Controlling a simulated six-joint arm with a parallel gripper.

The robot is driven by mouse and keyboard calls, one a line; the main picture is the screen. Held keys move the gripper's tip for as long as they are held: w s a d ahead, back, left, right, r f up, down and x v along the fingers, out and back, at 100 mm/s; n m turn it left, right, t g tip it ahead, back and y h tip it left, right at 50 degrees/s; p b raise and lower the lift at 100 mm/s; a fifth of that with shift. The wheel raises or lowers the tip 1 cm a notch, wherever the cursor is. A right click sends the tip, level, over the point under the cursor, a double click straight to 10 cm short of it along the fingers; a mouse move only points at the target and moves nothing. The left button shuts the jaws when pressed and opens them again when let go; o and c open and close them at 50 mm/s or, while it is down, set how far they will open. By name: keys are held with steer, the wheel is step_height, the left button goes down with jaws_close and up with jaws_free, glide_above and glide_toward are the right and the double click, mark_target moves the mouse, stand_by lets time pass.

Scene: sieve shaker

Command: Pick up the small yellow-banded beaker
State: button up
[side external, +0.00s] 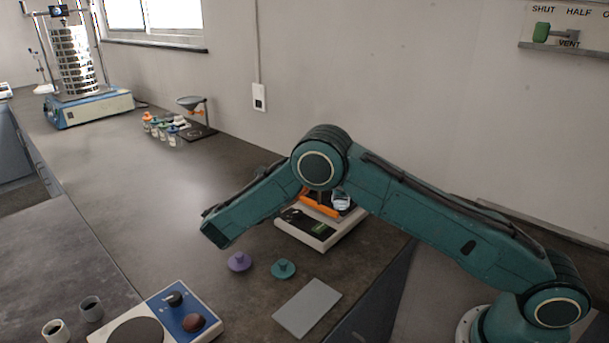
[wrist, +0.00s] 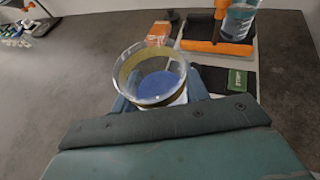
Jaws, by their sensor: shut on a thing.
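The small yellow-banded beaker (wrist: 150,72) is clear round glass with a yellowish band and blue showing at its bottom, in the middle of the wrist view. My gripper (wrist: 160,92) is shut on it, with blue-grey finger parts at both sides of the beaker. The beaker looks close to upright. Whether its base touches anything is hidden. In the side view I cannot make out the gripper or this beaker.
Purple (side external: 239,261) and teal (side external: 283,269) knobbed pieces, a grey plate (side external: 307,307) and a blue-white control unit (side external: 180,312) lie nearby. The bench centre is clear.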

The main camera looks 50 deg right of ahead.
step_height(320, 180, up, 8)
stand_by(0.8)
steer(key=shift+r, duration=0.1)
stand_by(1.0)
steer(key=s+d+f, duration=0.2)
steer(key=s+d, duration=0.1)
steer(key=d, duration=0.9)
steer(key=shift+s+d+f, duration=0.15)
steer(key=shift+s+d, duration=0.05)
steer(key=shift+d, duration=0.2)
steer(key=shift+d, duration=0.1)
steer(key=shift+s+d+r+m+t+y, duration=0.25)
steer(key=shift+d+m+y, duration=0.2)
steer(key=shift+y, duration=0.2)
steer(key=shift+s+d+r+m+t+y, duration=0.15)
steer(key=shift+s+d+r+m+y, duration=0.1)
steer(key=shift+d+m+y, duration=0.25)
steer(key=shift+s+d+r+m+t+y, duration=0.25)
steer(key=shift+d+m+y, duration=0.1)
steer(key=shift+y, duration=0.4)
steer(key=shift+s+d+f+m+y, duration=0.2)
steer(key=shift+d+f+m+y, duration=0.2)
steer(key=shift+y, duration=0.3)
